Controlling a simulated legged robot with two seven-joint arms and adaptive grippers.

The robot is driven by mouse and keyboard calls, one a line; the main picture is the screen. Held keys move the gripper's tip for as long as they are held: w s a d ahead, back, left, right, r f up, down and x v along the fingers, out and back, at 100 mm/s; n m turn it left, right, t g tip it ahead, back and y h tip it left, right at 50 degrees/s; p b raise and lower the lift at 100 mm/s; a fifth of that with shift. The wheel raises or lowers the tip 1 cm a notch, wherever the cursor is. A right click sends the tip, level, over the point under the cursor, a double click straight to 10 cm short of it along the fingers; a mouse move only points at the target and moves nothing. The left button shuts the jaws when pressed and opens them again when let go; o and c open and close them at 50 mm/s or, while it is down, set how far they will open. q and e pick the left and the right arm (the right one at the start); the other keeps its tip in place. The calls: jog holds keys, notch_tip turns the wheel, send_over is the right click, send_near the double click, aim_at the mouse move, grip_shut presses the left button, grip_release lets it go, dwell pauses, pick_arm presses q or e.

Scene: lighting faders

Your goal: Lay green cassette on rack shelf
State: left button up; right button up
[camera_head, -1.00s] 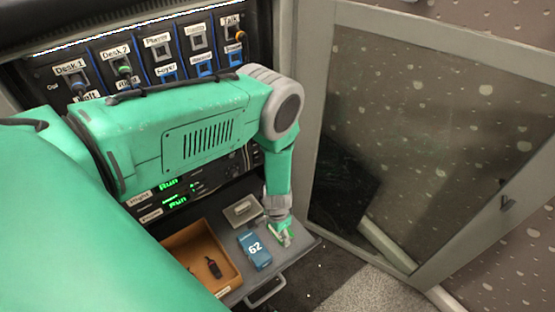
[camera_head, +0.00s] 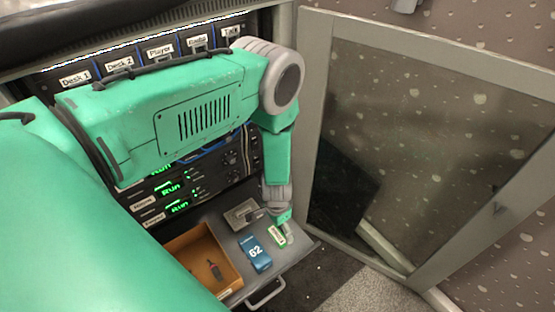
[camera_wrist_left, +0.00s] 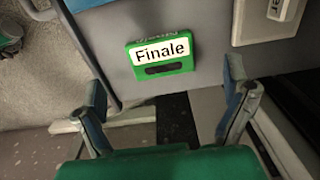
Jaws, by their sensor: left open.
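The green cassette (camera_head: 277,236) lies on the grey rack shelf (camera_head: 294,248), near its right end. In the left wrist view the green cassette (camera_wrist_left: 160,54) lies flat, its white label reading "Finale". My left gripper (camera_head: 284,219) is just above and behind it in the head view. In the wrist view my left gripper (camera_wrist_left: 166,90) is open and empty, its fingers spread wider than the cassette and apart from it. My right gripper is not in view.
An open wooden box (camera_head: 196,244) with a small dark item is to the left. The fader panel and lit units stand behind. A glass-fronted door (camera_head: 430,130) stands open at right.

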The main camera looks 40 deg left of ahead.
aim_at(277, 235)
pick_arm(q)
notch_tip(277, 235, up, 6)
jog(key=p, duration=0.1)
jog(key=s+r+n, duration=0.1)
jog(key=s+r, duration=0.4)
jog(key=s, duration=0.5)
jog(key=s+d+r+n, duration=0.1)
jog(key=s+r, duration=0.5)
jog(key=s, duration=0.5)
jog(key=shift+d+r+n+t, duration=0.15)
jog(key=shift+d+n+t, duration=0.15)
jog(key=shift+s, duration=0.1)
